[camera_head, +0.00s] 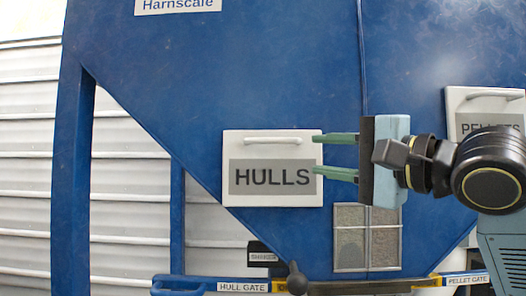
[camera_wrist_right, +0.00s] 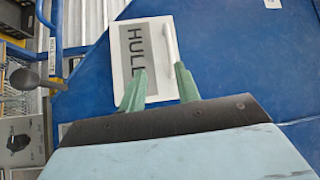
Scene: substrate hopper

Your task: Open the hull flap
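The hull flap (camera_head: 225,150) is a white panel with a grey HULLS label and a white bar handle (camera_head: 272,140) along its top. It looks shut, lying against the sloping blue hopper face. My right gripper (camera_head: 315,155) is open, its two green fingers apart at the flap's right edge in the head view. In the right wrist view, the fingertips (camera_wrist_right: 160,73) reach over the flap (camera_wrist_right: 150,88), with the handle (camera_wrist_right: 171,42) just ahead of them. My left gripper is out of view.
The blue hopper (camera_head: 290,60) fills the middle. A pellets flap (camera_head: 453,105) is at the right, partly behind my right arm. A mesh window (camera_head: 351,240) is below the gripper. The hull gate bar (camera_head: 200,283) with a dark knob (camera_head: 297,278) runs along the bottom.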

